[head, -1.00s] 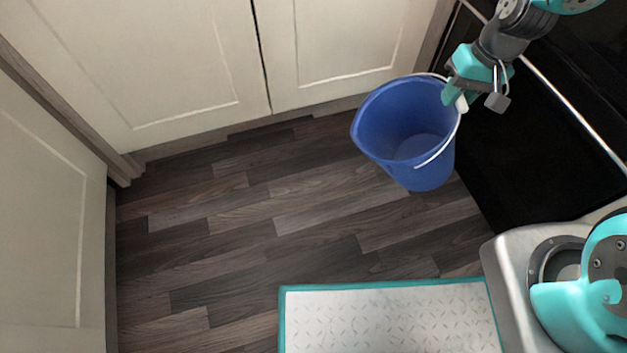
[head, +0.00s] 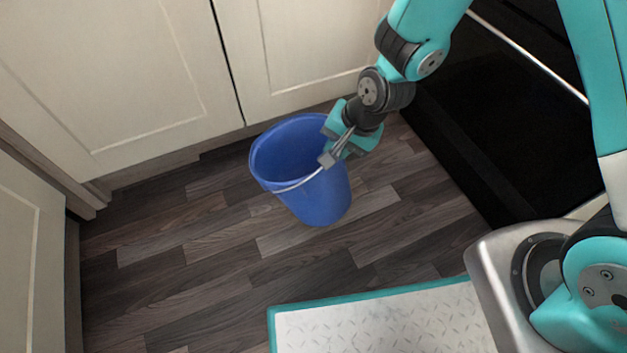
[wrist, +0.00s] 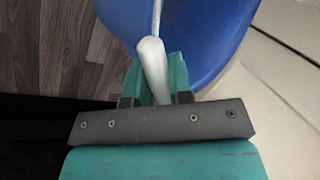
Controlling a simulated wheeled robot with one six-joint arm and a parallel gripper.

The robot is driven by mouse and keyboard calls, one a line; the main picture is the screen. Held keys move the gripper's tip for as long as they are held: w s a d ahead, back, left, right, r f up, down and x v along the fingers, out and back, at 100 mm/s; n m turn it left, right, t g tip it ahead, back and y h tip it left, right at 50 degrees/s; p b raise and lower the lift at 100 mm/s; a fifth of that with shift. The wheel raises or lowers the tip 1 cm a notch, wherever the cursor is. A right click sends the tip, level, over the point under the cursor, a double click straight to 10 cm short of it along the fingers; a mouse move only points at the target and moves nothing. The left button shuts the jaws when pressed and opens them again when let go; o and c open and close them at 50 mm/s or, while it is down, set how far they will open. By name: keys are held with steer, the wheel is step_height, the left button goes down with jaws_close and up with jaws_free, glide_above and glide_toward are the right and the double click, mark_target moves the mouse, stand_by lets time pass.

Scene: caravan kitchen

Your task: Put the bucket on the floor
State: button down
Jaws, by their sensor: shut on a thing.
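The blue bucket (head: 318,196) is in the middle of the head view, in front of the cream cupboard doors and tilted a little. My gripper (head: 338,143) is at the bucket's right rim, shut on the grip of its white wire handle (head: 300,184). In the wrist view the white handle grip (wrist: 153,68) lies between the teal fingers (wrist: 158,85), with the blue bucket wall (wrist: 205,40) beyond. The wood-plank floor (head: 200,262) shows around the bucket. I cannot tell whether the bucket's base touches the floor.
Cream cupboard doors (head: 110,70) run behind the bucket, and another cream panel (head: 28,260) stands at the left. A black oven front (head: 500,120) is at the right. My own base platform is at the bottom. Floor to the left and front of the bucket is clear.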

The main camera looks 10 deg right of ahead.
step_height(320, 180, down, 19)
steer(key=b, duration=1.1)
steer(key=shift+f, duration=0.1)
steer(key=c, duration=1.2)
jaws_free()
steer(key=shift+s+d+f, duration=0.15)
steer(key=o, duration=0.4)
steer(key=shift+c, duration=0.2)
